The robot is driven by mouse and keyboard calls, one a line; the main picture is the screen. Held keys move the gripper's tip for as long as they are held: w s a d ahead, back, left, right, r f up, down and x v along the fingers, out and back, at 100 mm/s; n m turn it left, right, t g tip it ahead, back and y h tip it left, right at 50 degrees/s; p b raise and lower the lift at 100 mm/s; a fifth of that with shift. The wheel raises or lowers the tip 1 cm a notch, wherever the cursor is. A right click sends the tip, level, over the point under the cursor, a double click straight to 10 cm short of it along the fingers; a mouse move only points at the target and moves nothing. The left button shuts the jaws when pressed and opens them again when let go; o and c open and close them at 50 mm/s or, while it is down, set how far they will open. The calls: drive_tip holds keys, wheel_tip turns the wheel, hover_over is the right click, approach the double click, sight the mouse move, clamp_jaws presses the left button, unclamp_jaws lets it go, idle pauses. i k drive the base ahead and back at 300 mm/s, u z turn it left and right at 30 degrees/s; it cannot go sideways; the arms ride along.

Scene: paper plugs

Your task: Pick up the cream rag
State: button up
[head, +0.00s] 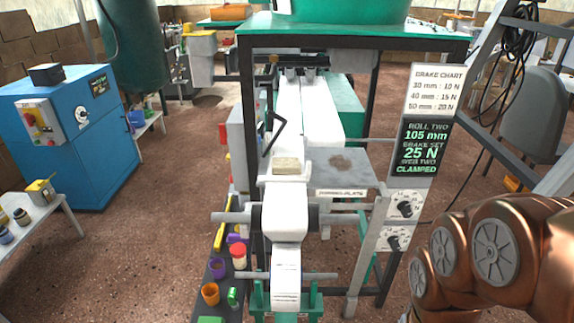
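A small beige, folded-looking pad (287,165) lies flat on the white paper web in the middle of the head view, at the left side of the grey splicing plate (362,178). It looks like the cream rag, but it is too small to be sure. A dark smudge (340,162) marks the plate to its right. My copper arm shows at the lower right, well to the right of the pad and apart from it. My gripper is out of the frame.
The green-topped machine frame (352,31) stands over the web. A paper roll (284,215) on a shaft sits in front of the pad. A sign post with dials (403,206) stands between my arm and the pad. Small cups (210,293) crowd the dark shelf at lower left.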

sight(280, 166)
drive_tip(key=u, duration=0.15)
drive_tip(key=i, duration=0.4)
drive_tip(key=u, duration=0.75)
drive_tip(key=i, duration=0.55)
drive_tip(key=u, duration=0.35)
